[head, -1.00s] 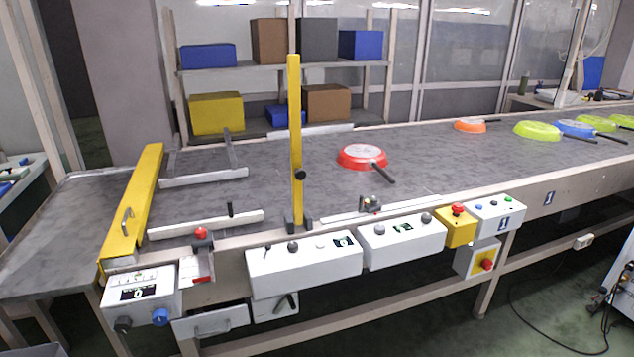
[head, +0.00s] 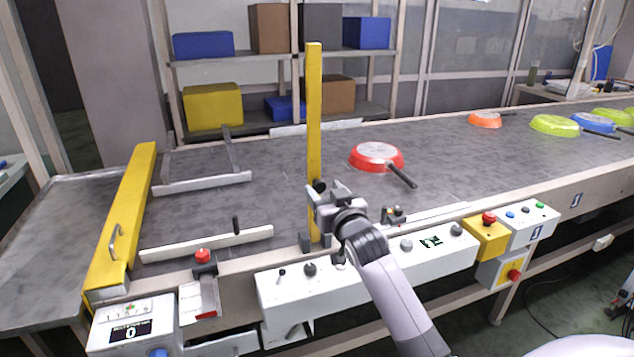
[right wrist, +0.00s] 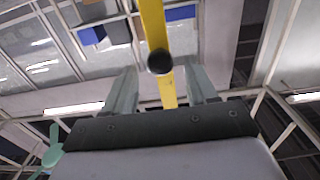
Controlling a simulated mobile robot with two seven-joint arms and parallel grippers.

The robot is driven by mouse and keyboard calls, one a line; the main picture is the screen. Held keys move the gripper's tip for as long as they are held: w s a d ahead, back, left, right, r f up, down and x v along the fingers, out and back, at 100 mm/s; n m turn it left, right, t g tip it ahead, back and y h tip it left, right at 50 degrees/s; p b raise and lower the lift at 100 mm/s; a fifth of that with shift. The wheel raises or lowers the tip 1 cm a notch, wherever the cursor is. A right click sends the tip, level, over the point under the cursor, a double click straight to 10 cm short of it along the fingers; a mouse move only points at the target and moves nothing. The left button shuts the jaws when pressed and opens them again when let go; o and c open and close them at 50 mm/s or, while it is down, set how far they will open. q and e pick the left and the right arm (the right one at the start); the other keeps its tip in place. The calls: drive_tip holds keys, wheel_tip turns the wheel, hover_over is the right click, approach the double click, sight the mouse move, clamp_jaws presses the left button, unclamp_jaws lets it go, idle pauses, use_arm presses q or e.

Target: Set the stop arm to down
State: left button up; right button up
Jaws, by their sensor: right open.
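The stop arm (head: 314,110) is a tall yellow bar standing upright at the near edge of the conveyor (head: 215,205). A black knob (head: 319,186) sticks out low on it. My right gripper (head: 318,196) is at the bar beside the knob and hides part of the bar's lower end. In the right wrist view the stop arm (right wrist: 155,30) and its black knob (right wrist: 160,61) show between the two open fingers of the gripper (right wrist: 161,88); I cannot tell whether they touch. My left gripper is not in view.
A red pan (head: 376,157) lies on the belt right of the bar, more pans farther right. A yellow gate bar (head: 125,215) with a handle crosses the belt at left. White control boxes (head: 310,290) line the front edge. Belt between gate and stop arm holds white rails.

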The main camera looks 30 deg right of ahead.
sight(321, 187)
drive_tip(key=shift+x, duration=2.65)
drive_tip(key=shift+w, duration=0.1)
clamp_jaws()
